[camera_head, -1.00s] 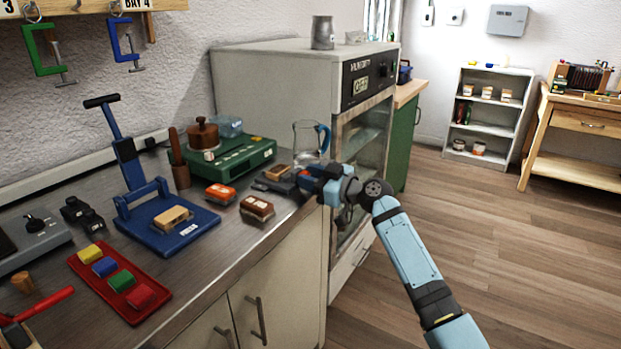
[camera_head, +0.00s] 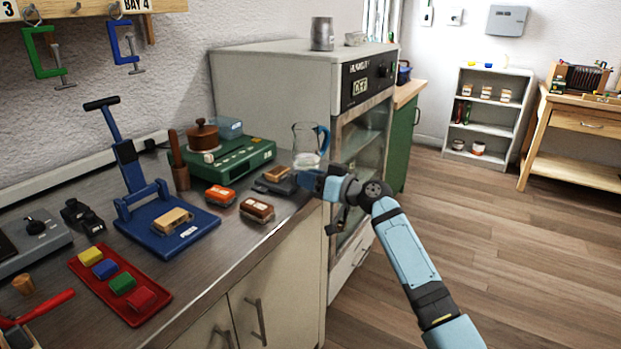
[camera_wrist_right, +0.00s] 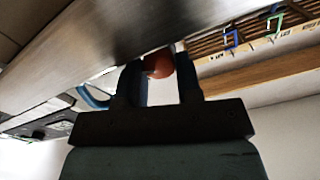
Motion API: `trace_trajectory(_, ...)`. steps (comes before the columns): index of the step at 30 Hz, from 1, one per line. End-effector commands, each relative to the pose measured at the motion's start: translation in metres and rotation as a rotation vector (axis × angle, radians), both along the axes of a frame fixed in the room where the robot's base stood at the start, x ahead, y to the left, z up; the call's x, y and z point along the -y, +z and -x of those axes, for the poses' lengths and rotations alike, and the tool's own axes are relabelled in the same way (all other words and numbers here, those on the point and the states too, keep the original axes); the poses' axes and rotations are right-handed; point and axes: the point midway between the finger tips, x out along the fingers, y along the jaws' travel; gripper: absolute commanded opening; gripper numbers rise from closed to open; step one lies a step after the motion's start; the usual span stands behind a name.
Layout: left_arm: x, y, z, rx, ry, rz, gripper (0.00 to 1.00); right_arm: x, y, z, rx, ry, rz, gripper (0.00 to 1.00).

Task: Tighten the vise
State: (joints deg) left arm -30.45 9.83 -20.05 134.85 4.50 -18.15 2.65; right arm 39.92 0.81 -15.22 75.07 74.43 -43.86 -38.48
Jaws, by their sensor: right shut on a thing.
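The small dark vise (camera_head: 284,187) sits at the right end of the steel counter, with a tan wooden block (camera_head: 276,174) at its jaws. Whether the jaws touch the block is too small to tell. My right gripper (camera_head: 308,182) is at the vise's right side, by the counter edge. In the right wrist view the gripper (camera_wrist_right: 160,82) has a red-orange knob (camera_wrist_right: 158,64) between its fingers, apparently the end of the vise's handle. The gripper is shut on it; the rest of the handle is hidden. My left gripper is not in view.
A glass jug (camera_head: 307,147) with a blue handle stands close behind the gripper. The humidity cabinet (camera_head: 275,85) rises behind it. Open floor lies right.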

Motion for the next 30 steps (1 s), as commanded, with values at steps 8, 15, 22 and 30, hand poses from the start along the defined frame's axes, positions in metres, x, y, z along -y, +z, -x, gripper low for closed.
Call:
trace_trajectory(8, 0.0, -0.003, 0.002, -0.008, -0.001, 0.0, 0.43, 0.0, 0.0, 0.0, -0.003, 0.0, -0.002, 0.09)
trace_trajectory(15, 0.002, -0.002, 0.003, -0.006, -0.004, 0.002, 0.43, 0.0, 0.0, 0.0, -0.002, 0.0, -0.002, 0.58)
trace_trajectory(22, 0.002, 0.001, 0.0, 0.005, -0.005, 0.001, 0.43, 0.0, 0.0, 0.0, -0.002, 0.0, -0.002, 0.58)
trace_trajectory(30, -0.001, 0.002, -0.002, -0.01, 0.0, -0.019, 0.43, 0.028, 0.0, 0.019, -0.003, -0.002, 0.001, 0.58)
